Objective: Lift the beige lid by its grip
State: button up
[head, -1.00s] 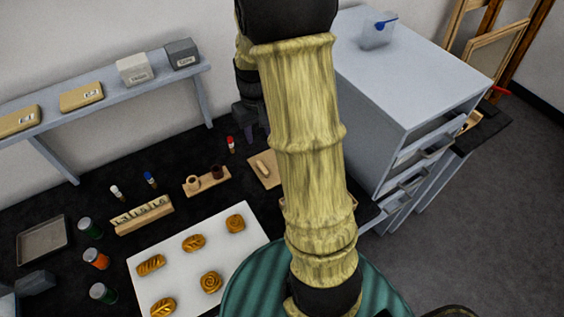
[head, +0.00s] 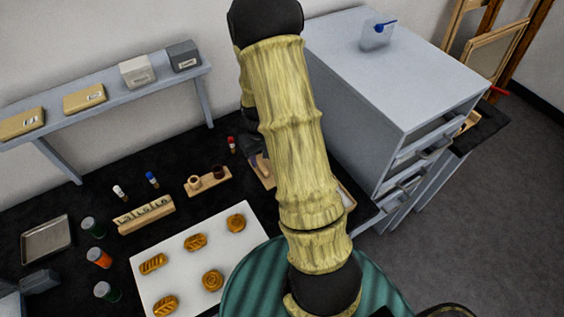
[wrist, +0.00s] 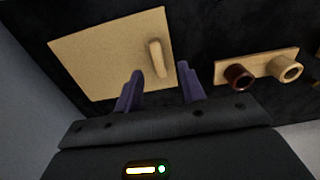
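The beige lid (wrist: 100,60) is a flat square plate on the dark worktop, filling the upper left of the wrist view. Its bar-shaped grip (wrist: 155,60) stands near the lid's right edge. My gripper (wrist: 159,70) is open, with its two purple fingers apart. In the picture the grip lies between and just beyond the fingertips; I cannot tell the height left between them, and no finger is seen touching it. In the head view only a strip of the lid (head: 267,181) shows; my arm and gripper hide the rest.
A wooden holder (wrist: 258,67) with a dark ring and a pale ring stands right of the lid. A grey drawer cabinet (head: 385,110) rises to the right. A white board (head: 180,252) with several pastries lies in front. A shelf (head: 100,108) runs along the wall.

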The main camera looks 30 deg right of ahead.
aim_at(263, 167)
jog(key=shift+w+d+f+p, duration=0.15)
jog(key=shift+f+p, duration=0.3)
jog(key=shift+f, duration=0.85)
jog(key=shift+w+d+f+p, duration=0.1)
jog(key=shift+f+p, duration=0.35)
jog(key=shift+f, duration=0.85)
jog(key=shift+a, duration=0.1)
jog(key=shift+s, duration=0.1)
jog(key=c, duration=0.3)
grip_shut()
